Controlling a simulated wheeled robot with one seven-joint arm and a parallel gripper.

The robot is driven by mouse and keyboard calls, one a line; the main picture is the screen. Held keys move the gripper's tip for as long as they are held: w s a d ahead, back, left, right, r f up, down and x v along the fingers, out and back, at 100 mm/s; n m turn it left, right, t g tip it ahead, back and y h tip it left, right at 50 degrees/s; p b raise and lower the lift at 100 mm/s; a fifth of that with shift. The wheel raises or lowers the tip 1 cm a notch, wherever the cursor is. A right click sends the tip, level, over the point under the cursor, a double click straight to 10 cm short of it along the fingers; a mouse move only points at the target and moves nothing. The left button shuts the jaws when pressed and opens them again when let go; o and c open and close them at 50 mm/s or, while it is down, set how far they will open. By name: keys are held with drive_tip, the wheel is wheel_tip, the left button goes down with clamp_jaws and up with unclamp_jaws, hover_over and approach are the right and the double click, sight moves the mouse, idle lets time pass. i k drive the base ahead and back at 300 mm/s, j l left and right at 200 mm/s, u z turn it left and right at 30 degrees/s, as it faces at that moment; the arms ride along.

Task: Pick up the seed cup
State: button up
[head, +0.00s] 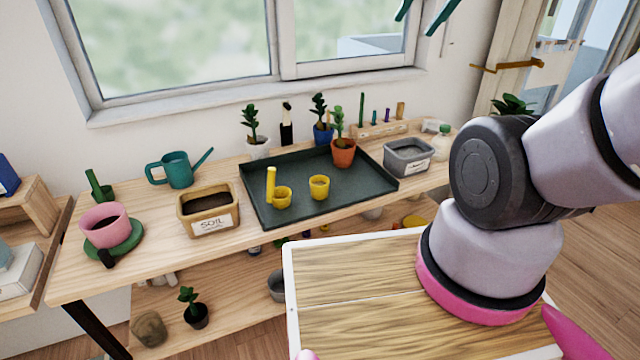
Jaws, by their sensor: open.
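Two small yellow cups stand on the dark green tray (255,212) on the wooden bench. One yellow cup (319,187) is near the tray's middle, upright, with brownish contents. The other yellow cup (283,197) is to its left, beside a tall yellow upright piece (271,182). I cannot tell which is the seed cup. My gripper (422,14) shows only as two teal fingertips at the top edge, in front of the window. They are apart with nothing between them, far from the cups. The rest of the gripper is out of frame.
A terracotta pot plant (343,151) stands at the tray's back. A soil box (208,212), a teal watering can (177,170) and a pink pot (104,225) are to the left. A grey bin (408,157) is right. The tray's front right is clear.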

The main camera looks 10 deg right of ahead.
sight(319, 184)
drive_tip(key=u, duration=1.55)
drive_tip(key=z, duration=1.35)
drive_tip(key=k+l+z, duration=0.1)
drive_tip(key=l+z, duration=0.6)
